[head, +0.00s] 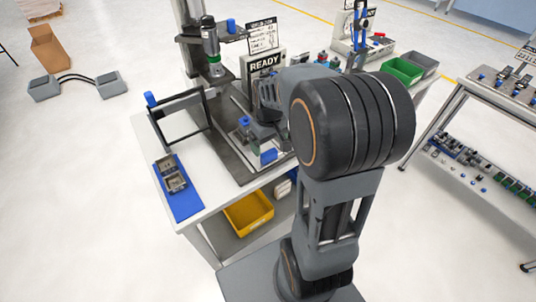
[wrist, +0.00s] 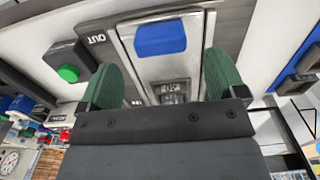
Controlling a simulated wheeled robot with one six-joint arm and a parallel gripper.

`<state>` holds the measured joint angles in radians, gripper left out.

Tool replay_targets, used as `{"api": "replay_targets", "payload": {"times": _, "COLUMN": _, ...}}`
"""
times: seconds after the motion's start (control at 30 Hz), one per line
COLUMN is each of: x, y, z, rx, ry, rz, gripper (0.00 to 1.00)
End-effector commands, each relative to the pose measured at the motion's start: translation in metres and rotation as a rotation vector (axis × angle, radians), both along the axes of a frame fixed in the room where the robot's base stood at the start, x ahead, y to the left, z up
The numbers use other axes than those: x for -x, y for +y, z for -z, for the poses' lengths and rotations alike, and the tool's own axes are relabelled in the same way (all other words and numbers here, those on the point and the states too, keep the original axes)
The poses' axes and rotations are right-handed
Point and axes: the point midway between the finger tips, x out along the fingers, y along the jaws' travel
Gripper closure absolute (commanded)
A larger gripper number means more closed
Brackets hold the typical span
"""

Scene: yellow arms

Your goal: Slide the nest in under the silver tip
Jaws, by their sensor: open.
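The silver tip (head: 216,70) hangs from the press column at the back of the bench in the head view. What looks like the nest, a silver slide with a blue block (wrist: 160,38), fills the upper middle of the wrist view, beside an OUT mark (wrist: 97,38). In the head view its pale front with a blue piece (head: 269,155) shows near the bench's front edge, partly hidden by my arm. My gripper (wrist: 160,82) is open, its green pads to the left and right of the slide. I cannot tell whether they touch it.
A dark box with a green button (wrist: 68,73) stands left of the slide. A blue mat (head: 183,205) with metal parts and a black frame (head: 165,112) lie on the bench's left. A READY sign (head: 263,64) stands behind. A yellow bin (head: 248,213) sits below.

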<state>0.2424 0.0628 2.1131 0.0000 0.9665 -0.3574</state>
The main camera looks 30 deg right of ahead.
Motion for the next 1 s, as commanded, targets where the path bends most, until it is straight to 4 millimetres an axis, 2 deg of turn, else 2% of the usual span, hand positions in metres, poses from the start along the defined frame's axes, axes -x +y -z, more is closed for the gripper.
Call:
{"api": "replay_targets", "payload": {"times": 0.03, "x": 0.001, "y": 0.000, "z": 0.010, "rx": -0.001, "ry": 0.005, "rz": 0.000, "gripper": 0.11}}
{"api": "replay_targets", "payload": {"times": 0.2, "x": 0.000, "y": 0.000, "z": 0.035, "rx": -0.001, "ry": 0.002, "rz": 0.000, "gripper": 0.11}}
{"api": "replay_targets", "payload": {"times": 0.4, "x": 0.000, "y": 0.000, "z": 0.051, "rx": 0.000, "ry": 0.000, "rz": 0.000, "gripper": 0.11}}
{"api": "replay_targets", "payload": {"times": 0.83, "x": 0.000, "y": 0.000, "z": 0.057, "rx": 0.000, "ry": -0.001, "rz": 0.001, "gripper": 0.12}}
{"api": "replay_targets", "payload": {"times": 1.0, "x": 0.000, "y": 0.000, "z": 0.056, "rx": 0.000, "ry": -0.001, "rz": 0.001, "gripper": 0.28}}
